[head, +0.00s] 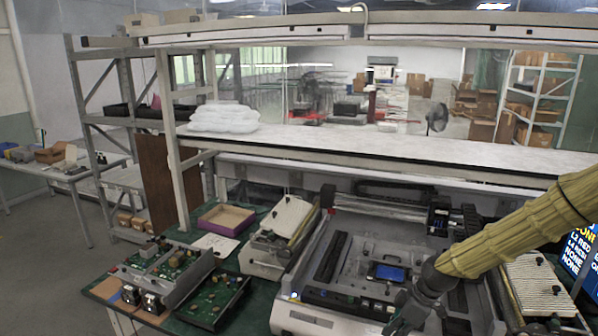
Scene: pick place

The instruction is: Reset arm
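My arm, in a yellow ribbed sleeve, reaches in from the right edge of the head view. My gripper (405,318) is at the bottom of the picture, pointing down at the front right of a grey machine (312,318). Its fingertips are cut off or too dark to make out, so I cannot see whether it is open, shut or holding something. A small device with a blue screen (388,272) lies inside the machine bed, left of and behind my gripper.
A white shelf (400,155) spans behind. A ribbed block (535,285) and a text screen (580,250) are at right.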

